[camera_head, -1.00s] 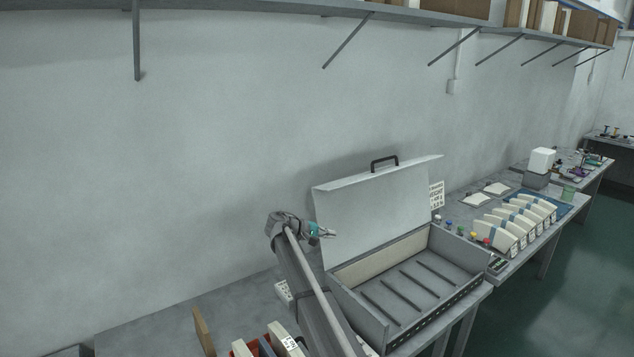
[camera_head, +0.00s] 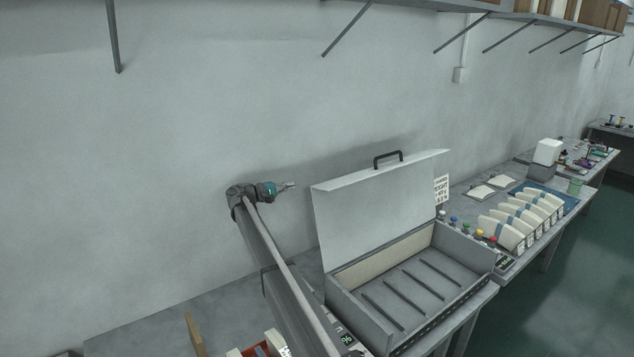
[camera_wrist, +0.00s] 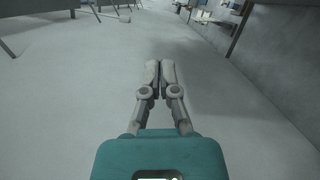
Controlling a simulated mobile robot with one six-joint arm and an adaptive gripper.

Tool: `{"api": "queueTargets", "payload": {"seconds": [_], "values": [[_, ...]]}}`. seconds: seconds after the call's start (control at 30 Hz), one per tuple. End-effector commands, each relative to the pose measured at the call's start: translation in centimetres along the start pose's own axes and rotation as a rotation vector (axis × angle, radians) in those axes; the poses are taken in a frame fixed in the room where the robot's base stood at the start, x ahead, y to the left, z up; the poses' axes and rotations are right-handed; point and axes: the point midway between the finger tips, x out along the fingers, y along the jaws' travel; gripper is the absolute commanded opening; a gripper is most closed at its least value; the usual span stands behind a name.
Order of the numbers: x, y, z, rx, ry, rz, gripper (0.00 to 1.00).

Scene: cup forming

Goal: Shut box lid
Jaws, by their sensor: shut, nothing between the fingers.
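The grey box (camera_head: 350,302) stands on the bench with its lid (camera_head: 385,203) raised, leaning back toward the wall. A dark handle (camera_head: 388,159) sits on the lid's top edge. The box inside shows several dark bars and no loose contents. My gripper (camera_head: 291,185) is up by the wall, to the left of the lid's upper left corner and apart from it. In the wrist view my gripper (camera_wrist: 160,66) has its fingers together and empty, with the wall behind them.
A shelf (camera_head: 480,8) with brackets runs along the wall above.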

Motion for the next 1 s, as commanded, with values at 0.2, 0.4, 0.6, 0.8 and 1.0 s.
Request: {"api": "queueTargets", "payload": {"seconds": [0.2, 0.4, 0.6, 0.8, 1.0], "values": [[-0.9, 0.1, -0.1, 0.001, 0.010, 0.001, 0.00], [-0.5, 0.1, -0.1, 0.001, 0.014, 0.002, 0.00], [1.3, 0.1, -0.1, 0.002, 0.015, 0.002, 0.00], [4.2, 0.1, -0.1, 0.002, 0.014, 0.002, 0.00], [7.3, 0.1, -0.2, 0.002, 0.015, 0.002, 0.00]]}}
